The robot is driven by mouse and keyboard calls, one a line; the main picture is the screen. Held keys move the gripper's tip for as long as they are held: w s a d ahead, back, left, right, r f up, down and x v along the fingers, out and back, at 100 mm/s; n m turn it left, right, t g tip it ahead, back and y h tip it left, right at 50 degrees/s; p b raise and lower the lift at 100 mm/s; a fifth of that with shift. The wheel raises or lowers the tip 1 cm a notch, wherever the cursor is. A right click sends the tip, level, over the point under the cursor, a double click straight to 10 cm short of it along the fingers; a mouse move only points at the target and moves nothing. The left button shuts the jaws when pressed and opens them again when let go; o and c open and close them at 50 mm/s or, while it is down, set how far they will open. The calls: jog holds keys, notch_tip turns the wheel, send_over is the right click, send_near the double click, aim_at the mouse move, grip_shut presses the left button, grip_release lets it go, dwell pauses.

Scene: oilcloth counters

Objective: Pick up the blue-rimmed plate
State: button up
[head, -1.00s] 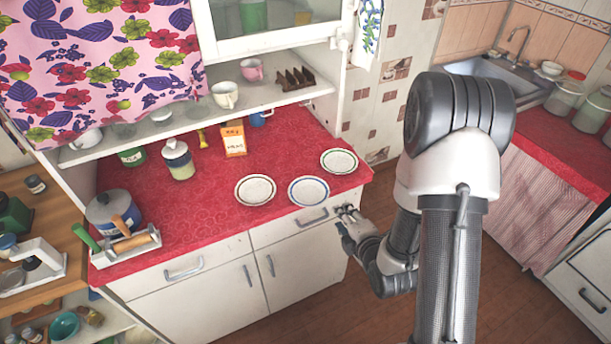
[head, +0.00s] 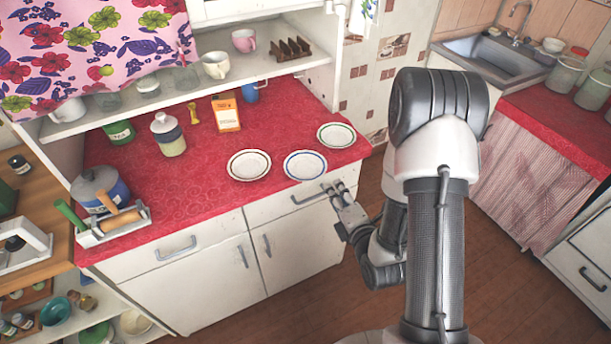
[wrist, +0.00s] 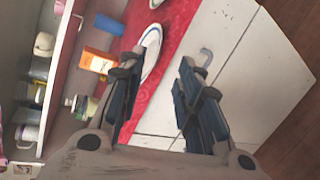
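The blue-rimmed plate (head: 305,165) lies flat near the front edge of the red counter, between a dark-rimmed plate (head: 249,165) and a green-rimmed plate (head: 336,136). My gripper (head: 334,190) is in front of the counter edge, by the drawer front, just below and right of the blue-rimmed plate in the head view. In the wrist view the blue-rimmed plate (wrist: 151,52) shows beyond the left finger, which covers part of its edge. My gripper (wrist: 160,65) is open there, with nothing between its fingers.
The drawer handle (head: 308,196) is close to my gripper. A pot (head: 100,187) is at the left end. The counter's middle is bare.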

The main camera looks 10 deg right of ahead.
aim_at(322, 173)
jog(key=shift+b+x, duration=0.4)
jog(key=shift+x, duration=5.85)
jog(key=shift+a, duration=0.1)
jog(key=shift+c, duration=0.2)
grip_shut()
